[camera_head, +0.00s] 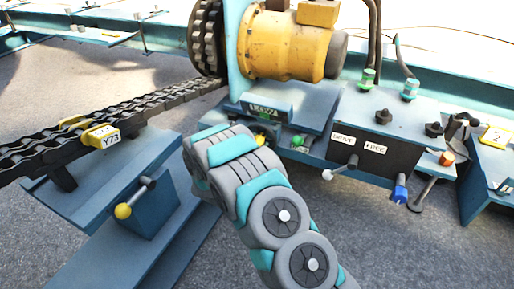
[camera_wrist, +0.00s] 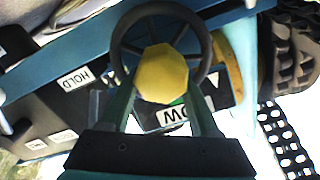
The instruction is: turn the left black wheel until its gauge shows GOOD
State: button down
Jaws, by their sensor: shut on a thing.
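The black wheel (camera_wrist: 121,35) with a yellow hub (camera_wrist: 163,74) fills the upper middle of the wrist view. My gripper (camera_wrist: 158,88) is shut on the wheel, with one finger on each side of the yellow hub. The fingertips' exact contact is hard to see. A label reading LOW (camera_wrist: 173,116) shows upside down just below the hub, beside a green patch. The LOW label (camera_head: 262,112) also shows in the head view, beyond my arm.
A yellow motor (camera_head: 283,45) stands behind. A black panel (camera_head: 385,160) with a lever and knobs is to the right. A chain (camera_head: 130,103) with a yellow tag and a yellow-knobbed lever (camera_head: 135,197) are to the left. A HOLD label (camera_wrist: 77,78) shows left of the wheel.

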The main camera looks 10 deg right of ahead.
jog(key=shift+f+m+b, duration=0.25)
jog(key=shift+m+b, duration=0.4)
jog(key=shift+m, duration=0.05)
jog(key=shift+d+r+m+b, duration=0.1)
jog(key=shift+m+b, duration=0.4)
jog(key=shift+b, duration=0.1)
jog(key=shift+r, duration=0.1)
jog(key=shift+c, duration=0.7)
grip_release()
jog(key=shift+s, duration=0.1)
jog(key=v, duration=0.7)
jog(key=shift+s+a, duration=0.25)
jog(key=shift+o, duration=0.3)
